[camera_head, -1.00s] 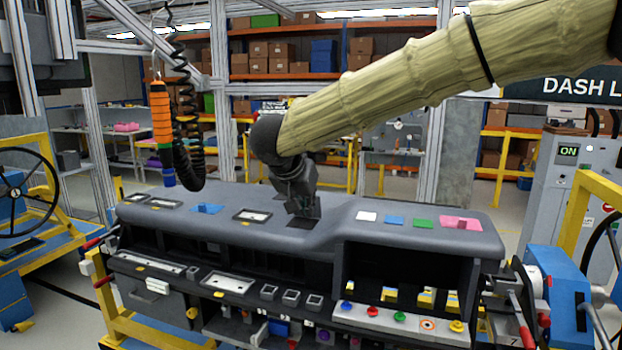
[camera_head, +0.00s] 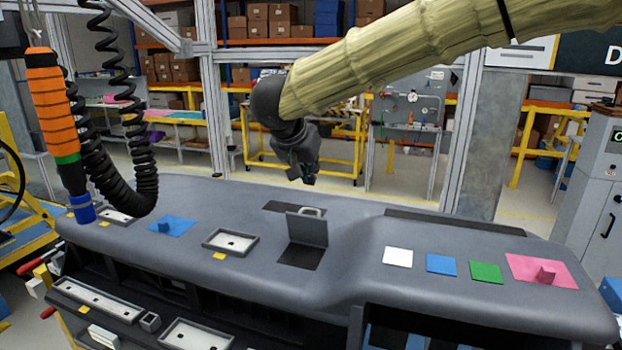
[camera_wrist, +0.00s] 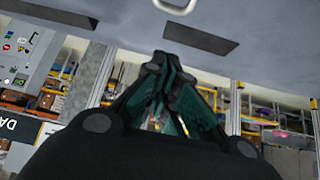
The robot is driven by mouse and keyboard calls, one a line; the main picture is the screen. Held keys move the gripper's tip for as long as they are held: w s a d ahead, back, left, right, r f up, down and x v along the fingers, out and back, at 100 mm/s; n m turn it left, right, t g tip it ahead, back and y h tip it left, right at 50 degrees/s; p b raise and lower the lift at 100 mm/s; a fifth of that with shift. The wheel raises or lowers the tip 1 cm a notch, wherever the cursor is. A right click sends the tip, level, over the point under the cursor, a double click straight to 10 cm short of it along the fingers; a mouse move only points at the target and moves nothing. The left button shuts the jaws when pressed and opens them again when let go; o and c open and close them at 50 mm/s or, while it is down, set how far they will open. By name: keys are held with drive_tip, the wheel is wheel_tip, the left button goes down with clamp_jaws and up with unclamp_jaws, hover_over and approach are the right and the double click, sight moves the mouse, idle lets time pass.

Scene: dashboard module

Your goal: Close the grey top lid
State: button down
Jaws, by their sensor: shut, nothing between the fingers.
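The grey top lid (camera_head: 308,230) stands raised, roughly upright, on the grey dashboard module (camera_head: 340,285). A light handle (camera_head: 312,212) shows at its upper edge. A dark square opening (camera_head: 300,256) lies in front of the lid. My gripper (camera_head: 303,180) is above and behind the lid, apart from it, pointing down. In the wrist view my gripper (camera_wrist: 172,62) has its fingers together with nothing between them. Part of the light handle (camera_wrist: 175,5) shows at the top edge there.
An orange tool (camera_head: 50,110) hangs on a coiled black cable over the module's left end. White, blue, green and pink pads (camera_head: 540,270) lie on the right part of the top. A dark recessed strip (camera_head: 460,222) runs along the back. Shelves and yellow frames stand behind.

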sight(310, 224)
drive_tip(key=shift+s+d+f+p, duration=0.25)
drive_tip(key=shift+d+f+p, duration=0.05)
drive_tip(key=shift+d, duration=0.05)
drive_tip(key=w+p+x, duration=0.1)
drive_tip(key=p+x, duration=0.1)
drive_tip(key=x, duration=0.6)
drive_tip(key=s, duration=0.1)
drive_tip(key=s+a, duration=0.1)
drive_tip(key=s, duration=0.2)
drive_tip(key=shift+s+a+p, duration=0.25)
drive_tip(key=shift+a+p, duration=0.05)
drive_tip(key=shift+p, duration=0.1)
drive_tip(key=shift+w+a+f, duration=0.1)
